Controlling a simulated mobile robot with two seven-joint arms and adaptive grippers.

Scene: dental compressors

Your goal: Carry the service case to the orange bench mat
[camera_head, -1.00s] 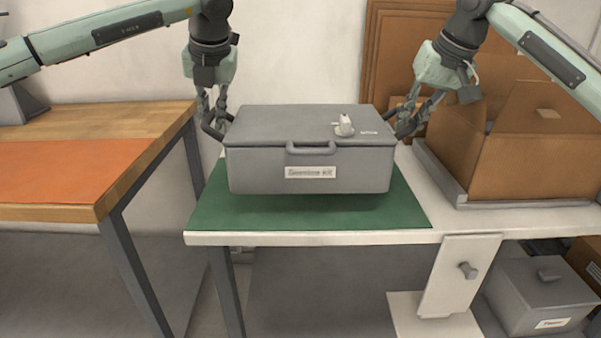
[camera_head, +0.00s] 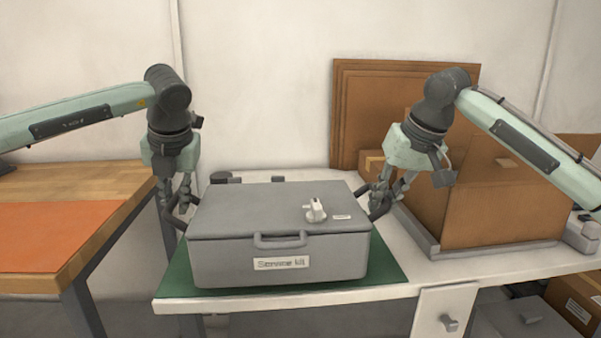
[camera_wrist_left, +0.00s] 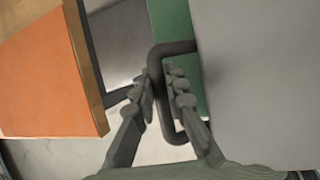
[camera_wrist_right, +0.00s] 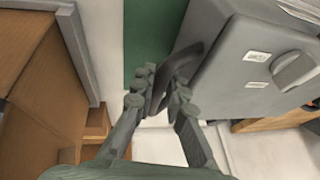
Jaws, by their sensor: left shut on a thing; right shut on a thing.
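The grey service case (camera_head: 278,262), with a front handle and a label, is level over the green mat (camera_head: 392,268) on the white table. I cannot tell how far it is above the mat. My left gripper (camera_head: 178,205) is shut on its left side handle, a dark loop (camera_wrist_left: 155,62) in the left wrist view. My right gripper (camera_head: 383,195) is shut on its right side handle (camera_wrist_right: 184,65), partly hidden by the fingers in the right wrist view. The orange bench mat (camera_head: 50,235) lies on the wooden bench at the left, and shows in the left wrist view (camera_wrist_left: 45,85).
A gap separates the wooden bench (camera_head: 105,185) from the white table (camera_head: 395,292). A large cardboard box (camera_head: 500,215) in a grey tray stands right of the case. Cardboard sheets (camera_head: 345,120) lean on the wall.

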